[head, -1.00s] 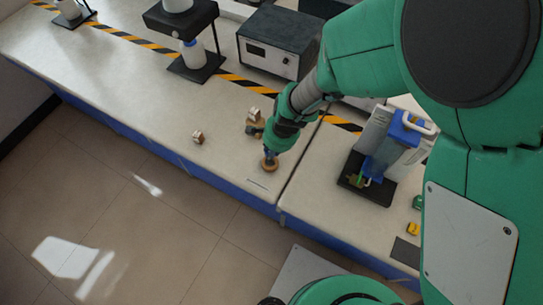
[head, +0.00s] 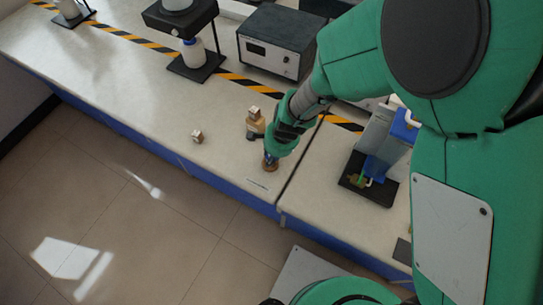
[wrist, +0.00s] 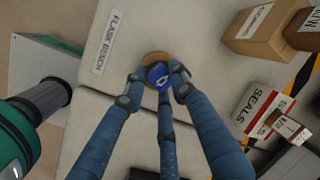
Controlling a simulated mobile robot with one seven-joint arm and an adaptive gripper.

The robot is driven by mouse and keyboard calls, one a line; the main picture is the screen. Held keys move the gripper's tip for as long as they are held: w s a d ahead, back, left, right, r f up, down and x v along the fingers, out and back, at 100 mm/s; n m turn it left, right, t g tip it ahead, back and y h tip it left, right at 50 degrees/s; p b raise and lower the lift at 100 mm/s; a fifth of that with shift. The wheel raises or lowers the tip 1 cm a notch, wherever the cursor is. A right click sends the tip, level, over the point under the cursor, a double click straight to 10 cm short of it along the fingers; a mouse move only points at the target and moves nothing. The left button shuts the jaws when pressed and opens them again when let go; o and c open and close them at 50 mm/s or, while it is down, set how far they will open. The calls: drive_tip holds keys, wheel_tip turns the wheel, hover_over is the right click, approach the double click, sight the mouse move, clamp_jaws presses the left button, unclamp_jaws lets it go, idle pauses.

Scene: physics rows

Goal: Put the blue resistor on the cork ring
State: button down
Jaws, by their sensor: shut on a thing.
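The blue resistor (wrist: 158,75) is a small blue piece with a white mark. It sits between the fingers of my gripper (wrist: 155,83), which is shut on it. The cork ring (wrist: 154,55) is a round tan ring on the white bench. In the wrist view the resistor overlaps the ring's middle and hides part of it. I cannot tell whether the resistor touches the ring. In the head view my gripper (head: 271,154) points down at the cork ring (head: 270,165), and the resistor is hard to make out.
Cardboard boxes (wrist: 262,35) and a "SEALS" box (wrist: 262,113) stand to the right in the wrist view. A small box (head: 197,136) stands left of my gripper. The bench's front edge and a seam are close.

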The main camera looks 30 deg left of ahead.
drive_tip(key=shift+f, duration=0.4)
drive_tip(key=c, duration=1.4)
unclamp_jaws()
drive_tip(key=shift+r, duration=0.1)
drive_tip(key=shift+r, duration=0.6)
drive_tip(key=p+v, duration=0.3)
drive_tip(key=v, duration=0.8)
drive_tip(key=shift+r+p, duration=0.25)
drive_tip(key=shift+p, duration=0.05)
